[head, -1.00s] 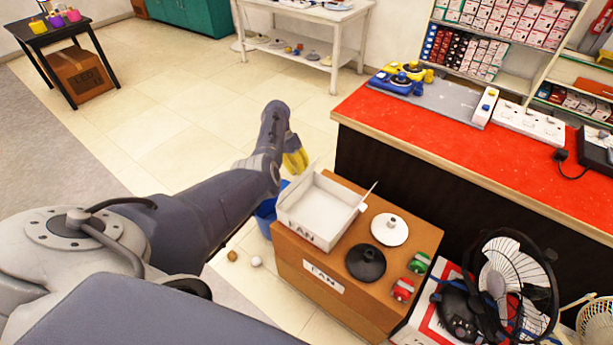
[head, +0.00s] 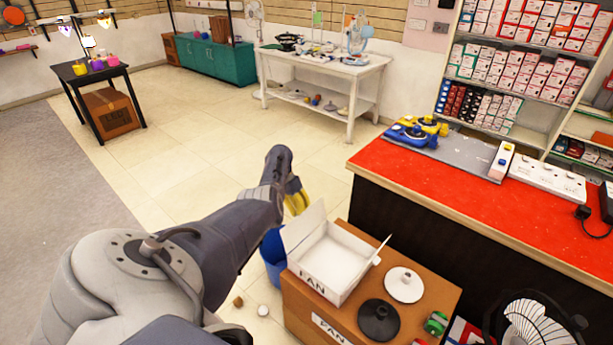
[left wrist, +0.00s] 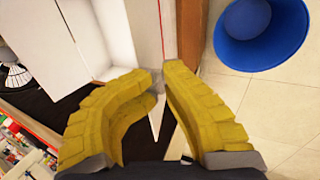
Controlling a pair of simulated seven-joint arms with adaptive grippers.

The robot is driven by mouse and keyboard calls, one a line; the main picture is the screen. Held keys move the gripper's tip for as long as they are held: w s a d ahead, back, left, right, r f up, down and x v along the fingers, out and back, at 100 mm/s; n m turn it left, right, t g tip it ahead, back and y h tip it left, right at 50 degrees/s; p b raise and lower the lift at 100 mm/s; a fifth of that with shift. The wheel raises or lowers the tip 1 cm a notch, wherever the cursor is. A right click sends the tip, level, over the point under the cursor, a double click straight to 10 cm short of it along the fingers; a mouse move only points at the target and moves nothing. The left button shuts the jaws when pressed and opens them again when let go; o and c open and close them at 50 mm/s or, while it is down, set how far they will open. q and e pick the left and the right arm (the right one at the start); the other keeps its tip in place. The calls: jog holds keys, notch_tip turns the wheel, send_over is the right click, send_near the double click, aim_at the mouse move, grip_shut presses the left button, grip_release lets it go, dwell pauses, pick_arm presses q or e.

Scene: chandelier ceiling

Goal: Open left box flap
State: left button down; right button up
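A white open-topped box (head: 338,262) marked FAN sits on a brown carton. Its left flap (head: 301,230) stands up and leans outward; another thin flap (head: 379,249) sticks up at the right. My left gripper (head: 298,203), with yellow fingers, is just beyond the left flap's upper edge. In the left wrist view, the fingertips (left wrist: 162,75) are close together with a narrow gap, beside a white panel (left wrist: 98,35). I cannot tell whether they touch or pinch the flap. My right gripper is not in view.
The brown carton (head: 300,301) also carries a white disc (head: 404,285) and a black disc (head: 379,321). A blue bucket (head: 273,257) stands on the floor left of it. A red-topped counter (head: 450,187) is behind right. A black fan (head: 535,325) stands lower right.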

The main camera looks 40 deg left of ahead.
pick_arm(q)
jog(key=shift+s+d+f, duration=0.2)
jog(key=shift+s+f, duration=0.05)
jog(key=shift+f, duration=0.1)
jog(key=c, duration=1.6)
grip_release()
jog(key=shift+d, duration=0.1)
jog(key=shift+o, duration=0.2)
jog(key=v, duration=1.3)
jog(key=shift+w, duration=0.3)
jog(key=shift+f, duration=0.1)
